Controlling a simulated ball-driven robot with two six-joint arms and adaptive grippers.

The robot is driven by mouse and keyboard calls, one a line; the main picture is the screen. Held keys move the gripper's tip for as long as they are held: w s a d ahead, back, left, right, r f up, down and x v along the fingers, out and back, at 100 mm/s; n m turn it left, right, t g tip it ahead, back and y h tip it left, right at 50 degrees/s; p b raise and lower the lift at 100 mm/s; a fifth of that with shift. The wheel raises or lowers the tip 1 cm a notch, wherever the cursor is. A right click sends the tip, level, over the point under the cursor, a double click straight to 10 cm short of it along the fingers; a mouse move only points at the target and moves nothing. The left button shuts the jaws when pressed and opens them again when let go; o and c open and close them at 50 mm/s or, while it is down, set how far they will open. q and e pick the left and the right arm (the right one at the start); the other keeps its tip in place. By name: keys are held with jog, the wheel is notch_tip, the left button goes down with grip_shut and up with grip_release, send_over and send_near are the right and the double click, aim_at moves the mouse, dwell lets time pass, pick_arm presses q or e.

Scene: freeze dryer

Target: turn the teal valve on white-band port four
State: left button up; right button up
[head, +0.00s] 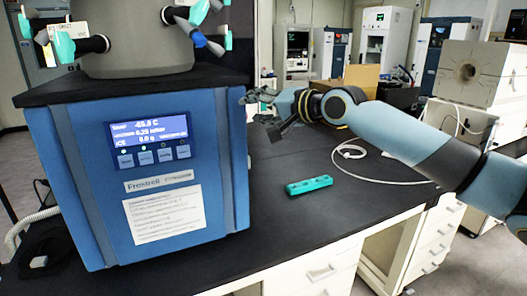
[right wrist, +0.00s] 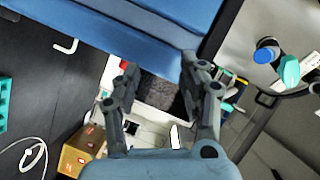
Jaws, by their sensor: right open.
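The freeze dryer's grey drum (head: 135,45) stands on the blue cabinet and carries several ports with teal valves. One teal valve (head: 63,46) is at the left beside a white label. Another teal valve (head: 199,12) is at the upper right, near a blue-tipped part (head: 199,40). I cannot read which port is four. My right gripper (head: 260,112) is open and empty, right of the cabinet top and below the valves. In the right wrist view its fingers (right wrist: 160,64) are apart with nothing between them; a teal valve (right wrist: 289,70) shows at the right, away from them. My left gripper is not in view.
The blue cabinet (head: 85,150) with its lit display stands at the left, close to my right gripper. A teal rack (head: 309,186) and a white cable (head: 375,180) lie on the black bench. A cardboard box (head: 361,78) stands behind. The bench front is mostly clear.

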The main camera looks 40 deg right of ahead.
notch_tip(320, 180, down, 9)
jog(key=d+g+b, duration=0.1)
jog(key=b, duration=0.1)
jog(key=shift+s+f+m+h, duration=0.2)
jog(key=shift+s+m+h, duration=0.1)
jog(key=shift+s+h, duration=0.1)
